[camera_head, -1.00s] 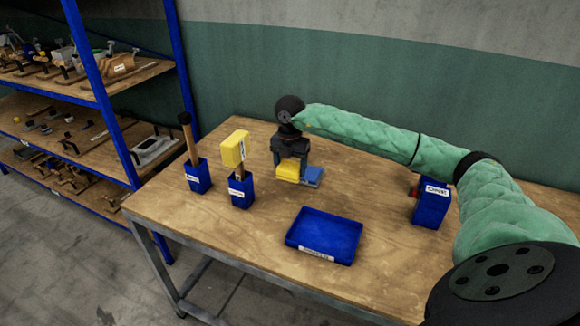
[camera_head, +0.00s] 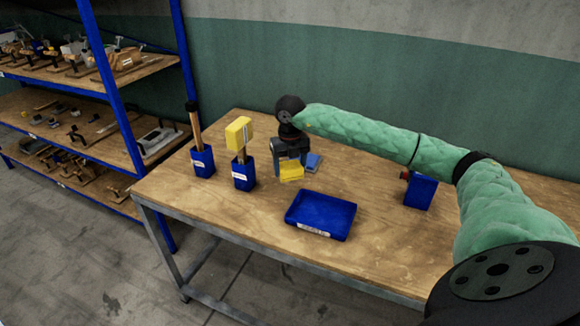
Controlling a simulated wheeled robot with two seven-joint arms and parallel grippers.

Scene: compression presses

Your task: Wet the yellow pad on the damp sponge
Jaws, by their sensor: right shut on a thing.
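My right gripper (camera_head: 291,158) reaches in from the right, pointing down over the back middle of the table. It is shut on a yellow pad (camera_head: 291,173), which shows below the jaws. A flat blue block (camera_head: 313,162) lies on the table just behind and right of the pad; I cannot tell whether it is the damp sponge. Another yellow block (camera_head: 239,132) with a pale strip sits atop a handle in a blue holder (camera_head: 243,174). I cannot tell whether the held pad touches the table. My left gripper is not in view.
A blue tray (camera_head: 320,229) lies at the table's (camera_head: 240,221) front. A blue holder with a wooden-handled tool (camera_head: 196,124) stands at left, and a blue box (camera_head: 420,191) at right under my arm. Loaded shelves (camera_head: 75,133) stand beyond the left edge.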

